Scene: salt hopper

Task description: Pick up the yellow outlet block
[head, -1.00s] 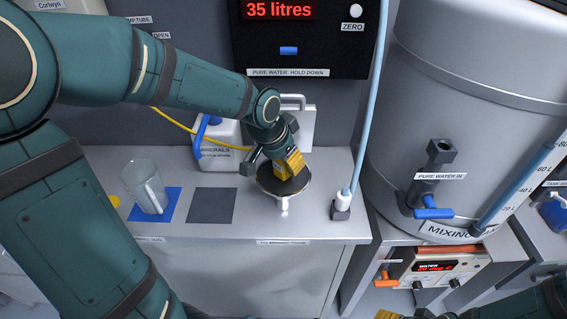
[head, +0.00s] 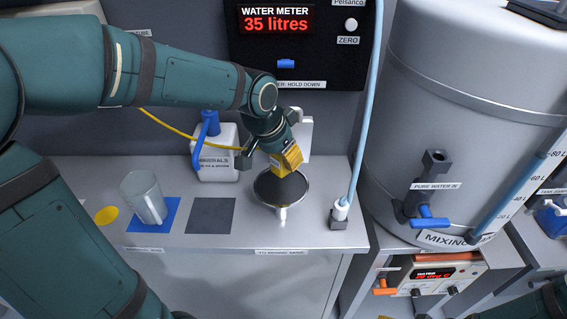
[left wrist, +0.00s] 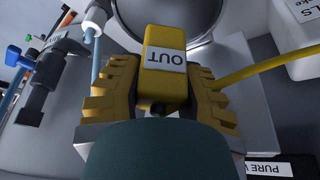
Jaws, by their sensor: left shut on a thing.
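My left gripper (head: 284,160) is shut on the yellow outlet block (left wrist: 163,36). In the left wrist view the block shows a white "OUT" label, upside down, between the two ridged yellow fingers. In the head view the gripper and block are above the round dark dish with a pale rim (head: 282,188) on the bench, and the block appears clear of it. Its far side is hidden. A sliver of what may be my right gripper shows at the bottom edge of the head view; its jaws cannot be made out.
A yellow hose (head: 180,128) runs leftward from near the gripper. A white minerals jug (head: 217,160) stands behind it. A clear jug (head: 146,196) stands on a blue mat. A pale blue tube (head: 368,110) hangs at the right, before the mixing tank (head: 470,90).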

